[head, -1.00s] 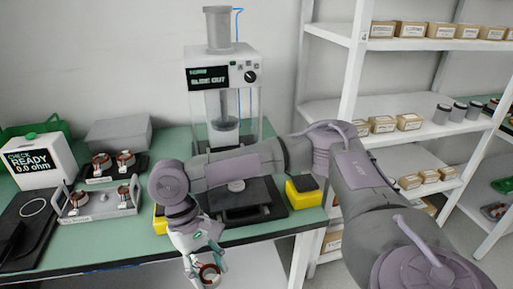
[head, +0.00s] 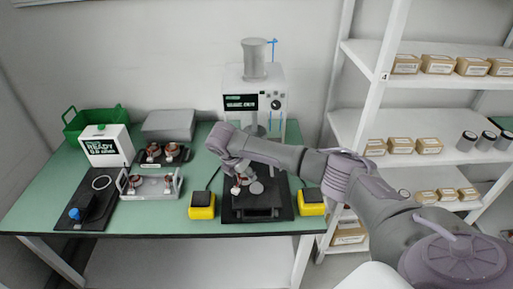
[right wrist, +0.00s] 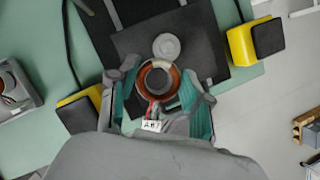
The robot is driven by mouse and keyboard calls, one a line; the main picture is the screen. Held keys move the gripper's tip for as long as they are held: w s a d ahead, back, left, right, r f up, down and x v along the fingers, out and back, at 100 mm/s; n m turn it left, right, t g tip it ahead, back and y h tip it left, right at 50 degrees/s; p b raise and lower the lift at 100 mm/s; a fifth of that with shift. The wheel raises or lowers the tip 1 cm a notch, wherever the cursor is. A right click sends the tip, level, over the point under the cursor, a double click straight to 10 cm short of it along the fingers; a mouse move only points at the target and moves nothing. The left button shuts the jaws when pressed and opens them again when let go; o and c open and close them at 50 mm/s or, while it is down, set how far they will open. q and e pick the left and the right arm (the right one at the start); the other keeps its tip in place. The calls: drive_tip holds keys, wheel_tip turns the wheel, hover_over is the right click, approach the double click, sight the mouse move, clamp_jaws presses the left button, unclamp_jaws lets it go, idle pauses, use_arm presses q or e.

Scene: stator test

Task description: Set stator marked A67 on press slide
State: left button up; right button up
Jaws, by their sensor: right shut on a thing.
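My right gripper (head: 240,184) is shut on a stator (right wrist: 158,80), a copper-coloured ring with a grey rim, wires and a white tag that reads like A67. In the right wrist view the stator is between the green-padded fingers, above the black press slide plate (right wrist: 115,55). A round grey disc (right wrist: 166,46) on the slide lies just beyond the stator; it also shows in the head view (head: 257,188). The press (head: 255,85) stands behind, its display too small to read surely. I cannot tell whether the stator touches the slide. My left gripper is not in view.
Yellow boxes (head: 202,205) and (head: 311,202) flank the slide. A grey tray (head: 150,194) with stators, a dark stand with more stators, a tester reading READY (head: 105,146) and a green bin (head: 95,118) stand left. Shelves (head: 420,107) with cartons stand right.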

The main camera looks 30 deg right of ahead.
sight(256, 183)
drive_tip(key=d+n, duration=0.1)
drive_tip(key=d+n+p, duration=0.1)
drive_tip(key=d, duration=0.1)
drive_tip(key=d+n+t+p, duration=0.1)
drive_tip(key=shift+w+d+r+y, duration=0.15)
drive_tip(key=shift+d+r+y, duration=0.15)
drive_tip(key=shift+r, duration=0.1)
drive_tip(key=shift+d+n, duration=0.15)
drive_tip(key=shift+n, duration=0.15)
drive_tip(key=shift+w+f+b, duration=0.1)
drive_tip(key=shift+f+b, duration=0.6)
drive_tip(key=shift+b, duration=0.05)
drive_tip(key=shift+f+b, duration=0.95)
drive_tip(key=shift+b, duration=0.2)
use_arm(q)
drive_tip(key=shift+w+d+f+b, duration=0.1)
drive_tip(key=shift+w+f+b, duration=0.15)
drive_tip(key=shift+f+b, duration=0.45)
use_arm(e)
drive_tip(key=shift+f, duration=0.45)
use_arm(q)
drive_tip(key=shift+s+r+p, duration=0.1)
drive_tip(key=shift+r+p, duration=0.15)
drive_tip(key=shift+p, duration=0.15)
use_arm(e)
drive_tip(key=shift+r, duration=0.15)
drive_tip(key=shift+w, duration=0.1)
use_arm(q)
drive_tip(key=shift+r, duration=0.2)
